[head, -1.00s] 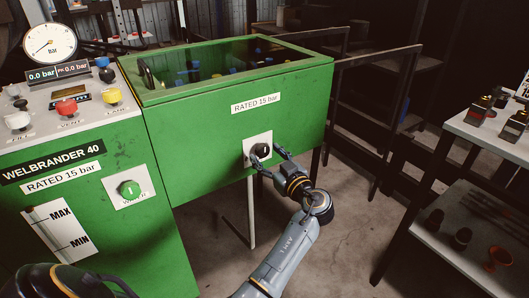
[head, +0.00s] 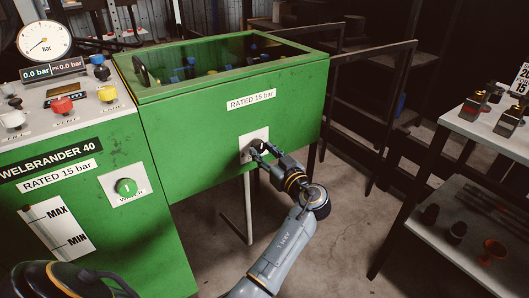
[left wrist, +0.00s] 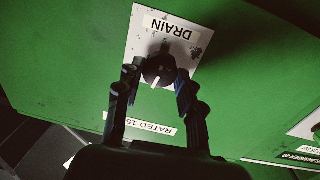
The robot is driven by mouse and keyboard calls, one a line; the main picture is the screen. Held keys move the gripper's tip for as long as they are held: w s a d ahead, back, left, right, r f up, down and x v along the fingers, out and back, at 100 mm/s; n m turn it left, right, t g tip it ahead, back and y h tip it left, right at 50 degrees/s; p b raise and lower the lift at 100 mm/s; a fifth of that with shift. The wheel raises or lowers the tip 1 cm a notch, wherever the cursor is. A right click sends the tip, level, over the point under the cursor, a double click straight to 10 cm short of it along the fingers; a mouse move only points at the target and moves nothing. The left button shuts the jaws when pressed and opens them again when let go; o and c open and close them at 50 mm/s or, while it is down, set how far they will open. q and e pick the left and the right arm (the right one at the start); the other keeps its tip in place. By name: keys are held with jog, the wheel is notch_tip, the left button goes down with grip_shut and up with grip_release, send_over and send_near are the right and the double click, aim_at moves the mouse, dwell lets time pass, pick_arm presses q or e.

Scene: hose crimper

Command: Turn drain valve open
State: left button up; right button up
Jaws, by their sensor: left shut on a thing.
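The drain valve is a round black knob (head: 259,145) on a white plate (head: 246,152) on the green cabinet's front. In the left wrist view the knob (left wrist: 158,68) carries a white pointer mark, and the plate (left wrist: 195,30) reads DRAIN upside down. The mark points down in that picture, slightly left, away from the lettering. My left gripper (head: 262,151) is shut on the knob, one finger on each side. Its fingers show large in the left wrist view (left wrist: 157,80) and partly hide the knob in the head view. My right gripper is not in view.
The green machine cabinet (head: 80,220) at left carries a gauge (head: 44,42) and a display reading 0.0 bar. A green-buttoned water plate (head: 127,187) sits left of the drain. A shelf table (head: 485,128) with parts stands at right. Bare floor (head: 345,235) lies between.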

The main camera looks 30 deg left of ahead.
pick_arm(q)
jog(key=m, duration=0.2)
jog(key=shift+r+m+p, duration=0.2)
jog(key=shift+m+p, duration=0.1)
jog(key=shift+p, duration=0.05)
jog(key=m+p, duration=0.2)
jog(key=m, duration=0.2)
jog(key=shift+r, duration=0.15)
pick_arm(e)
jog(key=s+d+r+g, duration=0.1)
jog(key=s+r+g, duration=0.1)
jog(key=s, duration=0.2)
pick_arm(q)
jog(key=m+p, duration=0.3)
jog(key=m, duration=0.1)
jog(key=shift+w+r+m+g, duration=0.1)
jog(key=shift+m+g, duration=0.3)
jog(key=m+p, duration=0.2)
jog(key=m, duration=0.1)
jog(key=shift+m, duration=0.3)
jog(key=shift+w+m+p, duration=0.1)
jog(key=shift+m+p, duration=0.2)
jog(key=shift+p, duration=0.05)
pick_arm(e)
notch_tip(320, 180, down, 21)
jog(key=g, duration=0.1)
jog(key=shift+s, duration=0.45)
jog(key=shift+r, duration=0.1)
